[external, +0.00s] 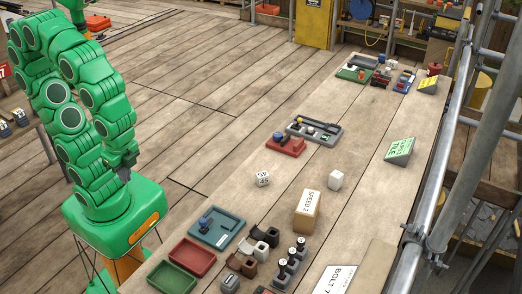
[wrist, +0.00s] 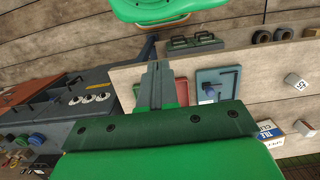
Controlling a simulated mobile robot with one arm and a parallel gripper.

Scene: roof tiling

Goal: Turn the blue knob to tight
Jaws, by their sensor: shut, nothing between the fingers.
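A small blue knob-like part (external: 278,136) sits on a red block (external: 291,150) midway along the long wooden bench. Another blue part (external: 204,222) stands in a teal tray (external: 233,233) nearer my base; it also shows in the wrist view (wrist: 211,91). A round blue knob (wrist: 37,139) shows at lower left in the wrist view, on a dark unit. I cannot tell which is the task's knob, nor read any tight mark. My gripper (external: 123,174) is shut and empty, held close over my green base, apart from all of these; its fingers (wrist: 158,84) point up the wrist view.
A red tray (external: 195,257) and green tray (external: 172,279) lie beside the teal one. A SPEED box (external: 306,212), a white cube (external: 335,180), a numbered die (external: 263,178) and a green sign (external: 400,150) stand on the bench. Scaffold poles (external: 440,190) line its right side.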

